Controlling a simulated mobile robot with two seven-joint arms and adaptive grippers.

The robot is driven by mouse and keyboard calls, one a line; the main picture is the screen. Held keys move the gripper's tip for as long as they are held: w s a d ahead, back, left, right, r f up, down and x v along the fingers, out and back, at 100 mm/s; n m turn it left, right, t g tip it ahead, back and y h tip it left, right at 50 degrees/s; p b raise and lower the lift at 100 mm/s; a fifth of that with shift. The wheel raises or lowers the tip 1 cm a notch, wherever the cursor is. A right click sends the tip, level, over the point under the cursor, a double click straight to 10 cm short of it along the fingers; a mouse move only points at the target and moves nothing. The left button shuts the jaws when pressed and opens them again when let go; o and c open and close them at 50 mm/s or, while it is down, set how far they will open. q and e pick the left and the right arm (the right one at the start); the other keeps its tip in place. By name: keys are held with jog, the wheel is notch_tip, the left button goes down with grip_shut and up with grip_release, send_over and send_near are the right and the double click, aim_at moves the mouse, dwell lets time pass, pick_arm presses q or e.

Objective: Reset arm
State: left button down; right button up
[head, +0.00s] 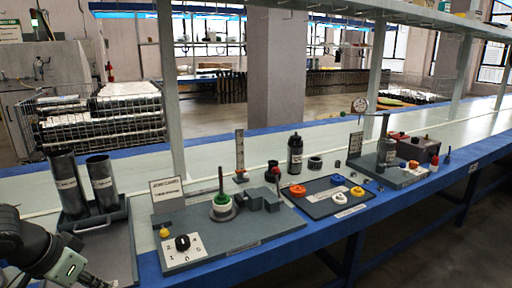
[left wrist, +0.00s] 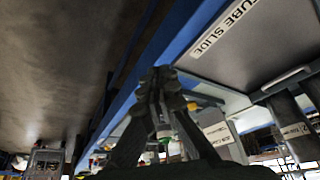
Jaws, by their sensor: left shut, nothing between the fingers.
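My left gripper (head: 97,281) is at the bottom left of the head view, low in front of the tube tray (head: 122,262), and holds nothing. In the left wrist view its fingers (left wrist: 162,75) come together at the tips, beside the blue table edge. Two dark grey tubes (head: 68,185) (head: 102,183) stand upright at the back of the tray, apart from the gripper. The tray's underside or face with a "TUBE SLIDE" label (left wrist: 222,28) shows in the left wrist view. My right gripper is in neither view.
A dark mat (head: 318,208) holds orange, yellow and white rings. A further board (head: 400,178) stands at right. The blue table edge (head: 290,250) runs along the front.

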pick_arm(q)
jog(key=s+d+f+n+y, duration=0.1)
jog(key=s+f, duration=0.3)
jog(key=f, duration=0.8)
jog(key=s+d+f+y, duration=0.1)
jog(key=s+f, duration=0.3)
jog(key=f, duration=0.8)
jog(key=s+d+f+g, duration=0.2)
jog(key=s+d+f, duration=0.4)
jog(key=f, duration=0.1)
jog(key=shift+s+y, duration=0.25)
jog(key=shift+y, duration=0.05)
jog(key=shift+d, duration=0.1)
